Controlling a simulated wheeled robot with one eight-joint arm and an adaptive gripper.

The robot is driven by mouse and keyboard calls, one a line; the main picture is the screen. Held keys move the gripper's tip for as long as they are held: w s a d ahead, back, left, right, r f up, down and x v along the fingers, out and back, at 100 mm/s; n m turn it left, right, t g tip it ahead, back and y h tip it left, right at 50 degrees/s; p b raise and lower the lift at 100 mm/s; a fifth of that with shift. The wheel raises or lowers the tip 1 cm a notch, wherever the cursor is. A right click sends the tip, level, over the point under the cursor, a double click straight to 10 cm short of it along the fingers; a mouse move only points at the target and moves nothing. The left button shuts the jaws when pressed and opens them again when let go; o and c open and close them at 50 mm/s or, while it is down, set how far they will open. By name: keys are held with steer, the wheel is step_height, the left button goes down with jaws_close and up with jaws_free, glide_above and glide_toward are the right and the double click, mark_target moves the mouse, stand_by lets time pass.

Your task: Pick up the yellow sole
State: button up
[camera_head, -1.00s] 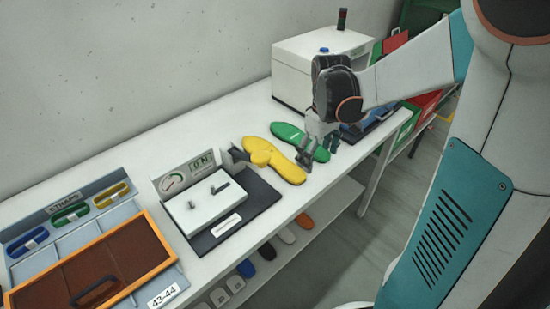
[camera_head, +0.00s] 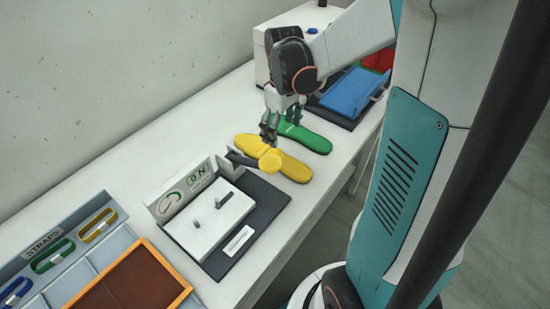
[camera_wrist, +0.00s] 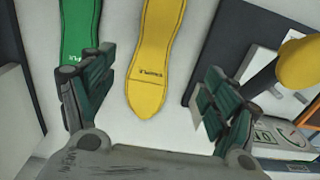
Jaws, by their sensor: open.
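The yellow sole (camera_head: 292,167) lies flat on the white table between the press and the green sole (camera_head: 306,137). The press lever's round yellow knob (camera_head: 270,162) overlaps part of it in the head view. My gripper (camera_head: 281,122) is open and empty above the soles, near the yellow sole's far end. In the wrist view the yellow sole (camera_wrist: 158,55) runs down between the spread fingers, with its rounded end short of the palm. The left finger (camera_wrist: 88,88) is beside the green sole (camera_wrist: 80,30); the right finger (camera_wrist: 225,112) is on the press side.
The press (camera_head: 212,222) with its dial stands on a dark base left of the yellow sole. Its yellow knob (camera_wrist: 300,62) rises close to the right finger. A white box machine (camera_head: 262,58) and blue tray (camera_head: 352,93) are behind.

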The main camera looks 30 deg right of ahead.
steer(key=b, duration=0.3)
glide_above(283, 161)
steer(key=f, duration=0.8)
steer(key=shift+a, duration=0.3)
steer(key=f, duration=0.1)
steer(key=f+b, duration=0.1)
steer(key=f, duration=0.1)
steer(key=f+b, duration=0.1)
steer(key=f, duration=0.1)
steer(key=shift+d, duration=0.35)
steer(key=c, duration=1.3)
